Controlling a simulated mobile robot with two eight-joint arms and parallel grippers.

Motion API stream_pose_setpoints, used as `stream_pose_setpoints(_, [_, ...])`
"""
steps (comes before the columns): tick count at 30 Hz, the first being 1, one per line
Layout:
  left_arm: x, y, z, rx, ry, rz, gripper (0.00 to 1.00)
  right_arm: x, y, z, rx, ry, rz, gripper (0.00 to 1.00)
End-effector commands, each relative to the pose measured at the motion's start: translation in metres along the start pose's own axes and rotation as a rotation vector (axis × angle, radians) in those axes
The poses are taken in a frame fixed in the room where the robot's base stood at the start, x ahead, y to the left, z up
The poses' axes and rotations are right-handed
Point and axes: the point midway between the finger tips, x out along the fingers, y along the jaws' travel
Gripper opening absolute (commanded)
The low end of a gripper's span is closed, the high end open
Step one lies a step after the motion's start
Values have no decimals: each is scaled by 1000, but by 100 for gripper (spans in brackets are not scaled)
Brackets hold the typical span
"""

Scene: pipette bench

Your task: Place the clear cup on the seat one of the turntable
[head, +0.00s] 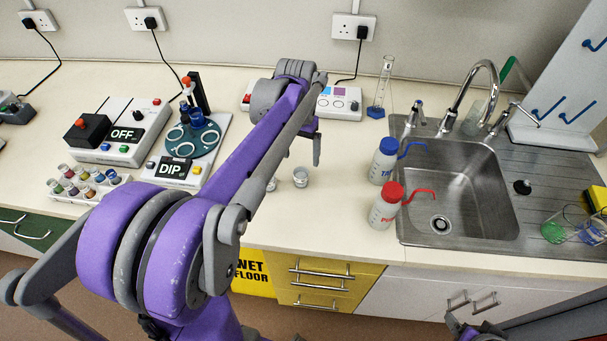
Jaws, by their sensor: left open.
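A small clear cup (300,176) stands upright on the bench, right of my left forearm. A second small vessel (271,184) is partly hidden behind that arm. The teal turntable (193,139) has pale ring seats and a blue vessel (196,118) at its back. I cannot read which seat is seat one. My left gripper (316,150) points down at the far end of the arm, above and behind the clear cup. It is open and apart from the cup; the arm hides part of it. My right gripper does not show; only a bit of my right arm is at the bottom right.
A box labelled OFF (125,134) and a rack of vials (88,186) stand left of the turntable. A cylinder (380,85) stands behind.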

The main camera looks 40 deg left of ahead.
Motion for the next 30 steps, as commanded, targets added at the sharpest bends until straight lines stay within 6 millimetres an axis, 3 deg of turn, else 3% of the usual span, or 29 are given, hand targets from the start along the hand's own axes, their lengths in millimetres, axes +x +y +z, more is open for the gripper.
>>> stream_pose_setpoints(18, [68,-1,8,0,2,0,87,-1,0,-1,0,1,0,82])
stream_pose_setpoints(26, [71,-1,8,0,2,0,87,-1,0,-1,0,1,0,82])
stream_pose_setpoints(30, [71,-1,8,0,2,0,66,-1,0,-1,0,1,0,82])
